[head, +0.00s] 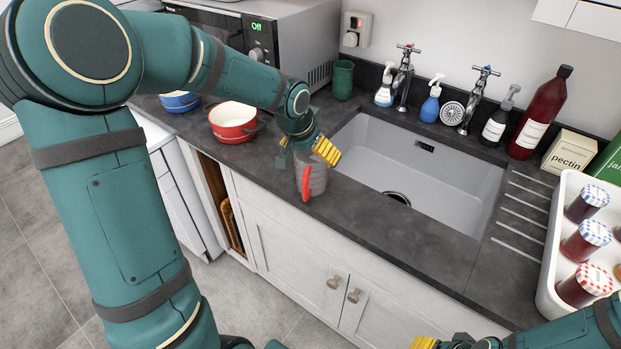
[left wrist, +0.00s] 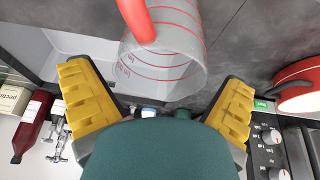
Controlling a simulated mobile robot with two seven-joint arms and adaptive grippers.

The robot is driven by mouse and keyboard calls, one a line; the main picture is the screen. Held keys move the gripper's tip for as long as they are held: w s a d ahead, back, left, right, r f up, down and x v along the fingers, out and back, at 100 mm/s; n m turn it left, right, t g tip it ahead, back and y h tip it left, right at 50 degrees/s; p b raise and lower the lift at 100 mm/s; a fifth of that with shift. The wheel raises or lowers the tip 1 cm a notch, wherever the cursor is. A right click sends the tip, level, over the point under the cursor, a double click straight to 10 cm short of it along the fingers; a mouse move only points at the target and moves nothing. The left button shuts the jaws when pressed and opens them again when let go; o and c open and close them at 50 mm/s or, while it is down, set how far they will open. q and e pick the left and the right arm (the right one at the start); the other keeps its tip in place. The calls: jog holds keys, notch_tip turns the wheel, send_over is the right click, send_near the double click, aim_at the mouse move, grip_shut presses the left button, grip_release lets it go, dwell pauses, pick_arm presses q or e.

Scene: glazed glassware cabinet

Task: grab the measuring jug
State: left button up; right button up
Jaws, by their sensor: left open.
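The measuring jug (head: 317,178) is clear with a red handle and stands on the dark worktop near its front edge, just left of the sink. My left gripper (head: 306,150) is open at the jug's upper part, its hand covering the rim in the head view. In the left wrist view the jug (left wrist: 180,55) shows red measuring lines, with its handle towards the top. It lies ahead of the spread yellow fingers (left wrist: 158,92), and I see no finger closed on it. My right gripper (head: 432,343) is partly cut off at the bottom edge, apart from the jug.
A red pot (head: 233,121) and a blue pot (head: 180,101) stand left of the jug. The sink (head: 425,170) is right of it, with taps and bottles behind. A white tray (head: 548,255) of jam jars stands at the right. A green cup (head: 343,80) is behind.

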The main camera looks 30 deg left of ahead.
pick_arm(q)
jog(key=shift+w+f, duration=0.2)
jog(key=shift+f, duration=0.25)
jog(key=c, duration=1.1)
jog(key=shift+r, duration=0.1)
